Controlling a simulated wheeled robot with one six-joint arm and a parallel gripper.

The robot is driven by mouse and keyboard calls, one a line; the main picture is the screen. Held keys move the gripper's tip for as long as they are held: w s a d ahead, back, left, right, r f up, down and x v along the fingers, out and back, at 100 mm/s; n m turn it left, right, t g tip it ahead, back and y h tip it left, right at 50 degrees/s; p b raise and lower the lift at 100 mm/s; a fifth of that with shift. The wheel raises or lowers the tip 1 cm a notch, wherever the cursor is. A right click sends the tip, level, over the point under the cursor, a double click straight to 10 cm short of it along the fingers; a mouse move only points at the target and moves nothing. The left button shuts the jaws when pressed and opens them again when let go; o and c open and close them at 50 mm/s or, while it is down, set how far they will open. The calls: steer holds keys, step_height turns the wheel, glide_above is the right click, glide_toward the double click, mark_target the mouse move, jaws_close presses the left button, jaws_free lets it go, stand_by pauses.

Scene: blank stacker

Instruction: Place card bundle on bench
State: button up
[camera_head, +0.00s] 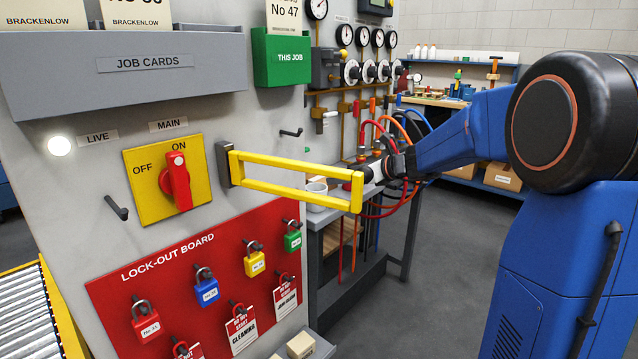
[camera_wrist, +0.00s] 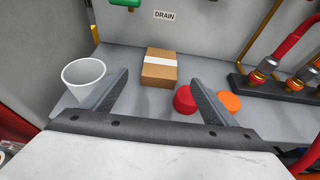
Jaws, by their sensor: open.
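A brown block with a white band (camera_wrist: 160,67) lies on the grey bench (camera_wrist: 135,112) near its back wall. It may be the card bundle; no writing on it can be read. My gripper (camera_wrist: 160,82) is open in the wrist view, with nothing between its fingers. The block appears ahead, between and beyond the fingertips, apart from them. In the head view my gripper (camera_head: 372,172) is over the bench (camera_head: 330,215), partly hidden by the yellow bar and hoses. The block cannot be made out there.
A white cup (camera_wrist: 84,77) stands left of my fingers; red (camera_wrist: 184,99) and orange (camera_wrist: 229,101) round pieces lie at right. A rack of hose fittings (camera_wrist: 270,85) is further right. A yellow bar frame (camera_head: 290,178) juts from the panel near my gripper. Open floor (camera_head: 445,240) lies right of the bench.

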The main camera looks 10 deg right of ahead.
glide_toward(318, 177)
steer(key=x, duration=0.4)
steer(key=shift+w+a+f, duration=0.1)
steer(key=shift+a+f, duration=0.1)
steer(key=shift+f, duration=0.3)
steer(key=shift+r+x, duration=0.15)
steer(key=shift+x, duration=1.25)
steer(key=shift+r+x, duration=0.1)
steer(key=shift+x, duration=1.25)
steer(key=shift+w, duration=0.1)
steer(key=c, duration=1.2)
